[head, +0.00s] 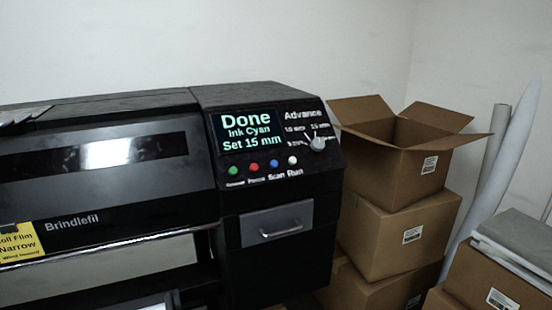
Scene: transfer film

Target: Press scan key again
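A black wide-format machine marked Brindlefil (72,221) fills the left half of the head view. Its control panel is at the upper right end. The lit screen (246,132) reads "Done", "Ink Cyan", "Set 15 mm". Below it is a row of small round keys: green (234,170), red (254,167), blue (274,164) and white (293,160). The label Scan stands under the blue key and Run under the white one. The labels under green and red are too small to read. Neither of my grippers can be made out in this view.
A grey Advance knob (318,143) sits right of the screen; its exact setting is unclear. A drawer front (276,224) is below the keys. An open carton (400,160) tops stacked boxes (388,238) close on the right. Long rolls (508,145) lean by the wall.

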